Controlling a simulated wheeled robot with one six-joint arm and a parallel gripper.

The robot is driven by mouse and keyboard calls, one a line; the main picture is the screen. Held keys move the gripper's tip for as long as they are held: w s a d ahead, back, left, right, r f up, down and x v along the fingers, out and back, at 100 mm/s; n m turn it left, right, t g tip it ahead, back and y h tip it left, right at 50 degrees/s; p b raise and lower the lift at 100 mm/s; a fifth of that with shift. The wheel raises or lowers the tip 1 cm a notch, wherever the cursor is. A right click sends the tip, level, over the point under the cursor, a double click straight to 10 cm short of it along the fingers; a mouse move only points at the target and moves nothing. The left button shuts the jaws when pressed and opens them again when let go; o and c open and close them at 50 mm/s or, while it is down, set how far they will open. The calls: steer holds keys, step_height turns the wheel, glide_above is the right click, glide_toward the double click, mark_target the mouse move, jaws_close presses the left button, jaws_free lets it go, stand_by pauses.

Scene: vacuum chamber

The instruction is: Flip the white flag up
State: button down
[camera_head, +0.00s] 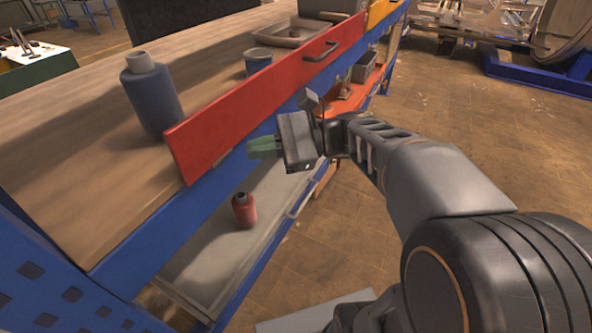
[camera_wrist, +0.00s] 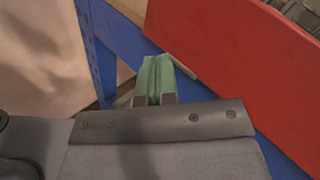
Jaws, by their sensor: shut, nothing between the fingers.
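My gripper (camera_head: 262,147) is shut and empty, its green fingertips together, in front of the blue beam below the red panel of the workbench. In the wrist view the fingertips (camera_wrist: 156,76) point up the picture towards the blue beam. A small pale strip (camera_wrist: 184,67) shows just right of the fingertips, between the blue beam and the red panel. I cannot tell whether it is the white flag or whether it touches the fingers.
The red panel (camera_head: 225,112) with a dark handle (camera_head: 320,51) runs along the workbench (camera_head: 60,150). A blue-grey bottle (camera_head: 152,95) and a blue cup (camera_head: 258,62) stand on top. A red bottle (camera_head: 244,210) stands on the lower shelf (camera_head: 205,255). Floor at right is open.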

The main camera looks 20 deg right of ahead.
steer(key=w+d+f+m+t+b, duration=0.3)
steer(key=d+f+t+b, duration=0.3)
steer(key=d+f+b, duration=0.2)
steer(key=w+d+f+m+t+b, duration=0.4)
steer(key=d+f+m+t+b, duration=0.2)
steer(key=d+f+b, duration=0.3)
steer(key=w+d+f+m+t+y+b, duration=0.1)
steer(key=w+d+f+m+t+b, duration=0.3)
steer(key=d+f+t+b, duration=0.2)
steer(key=d+f+b, duration=0.2)
steer(key=d+f, duration=0.2)
steer(key=f, duration=0.2)
steer(key=shift+f+m+b, duration=0.25)
steer(key=shift+m+b, duration=0.05)
steer(key=shift+b, duration=0.1)
steer(key=shift+w+a, duration=0.1)
steer(key=shift+a, duration=0.05)
